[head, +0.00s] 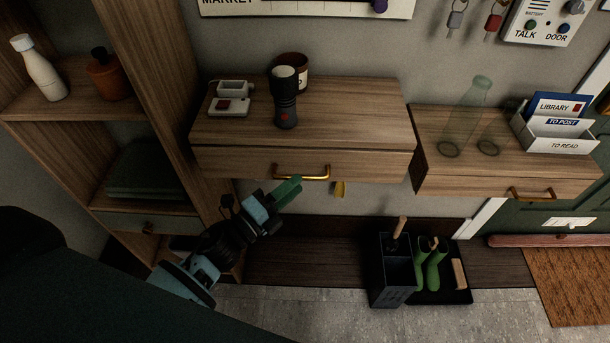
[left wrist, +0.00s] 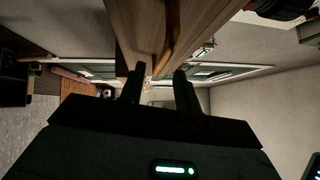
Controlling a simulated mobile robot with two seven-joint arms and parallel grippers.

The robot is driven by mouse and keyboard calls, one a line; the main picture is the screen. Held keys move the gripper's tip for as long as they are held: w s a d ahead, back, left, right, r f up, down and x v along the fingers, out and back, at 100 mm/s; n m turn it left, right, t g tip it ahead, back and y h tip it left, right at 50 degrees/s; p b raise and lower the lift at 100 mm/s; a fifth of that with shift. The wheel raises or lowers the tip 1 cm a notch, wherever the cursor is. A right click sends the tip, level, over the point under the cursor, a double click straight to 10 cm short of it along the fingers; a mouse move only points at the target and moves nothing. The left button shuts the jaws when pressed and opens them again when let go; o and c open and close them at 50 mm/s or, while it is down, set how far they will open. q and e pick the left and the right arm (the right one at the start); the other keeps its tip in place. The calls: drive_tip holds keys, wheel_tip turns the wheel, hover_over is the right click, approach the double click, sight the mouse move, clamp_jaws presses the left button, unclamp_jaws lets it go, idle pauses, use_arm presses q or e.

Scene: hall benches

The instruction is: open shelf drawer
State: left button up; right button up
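The wooden wall shelf (head: 340,110) in the middle of the head view has a drawer (head: 240,163) that looks shut, with a brass bar handle (head: 301,177) on its front. My left gripper (head: 288,188) is just below the left part of this handle. In the left wrist view, the two dark fingers of my left gripper (left wrist: 159,80) are apart with nothing visible between the tips. The brass handle (left wrist: 171,32) shows ahead of them, against the wood of the drawer. I cannot tell whether a finger touches the handle. My right gripper is not in view.
A flashlight (head: 285,98), a mug (head: 293,66) and a small white device (head: 229,106) stand on the shelf. A second drawer shelf (head: 505,182) hangs at right. A tall shelving unit (head: 160,80) stands at left. A black umbrella stand (head: 391,275) and green boots (head: 432,265) are below.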

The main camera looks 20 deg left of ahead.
sight(305, 178)
use_arm(q)
drive_tip(key=shift+x, duration=2.2)
clamp_jaws()
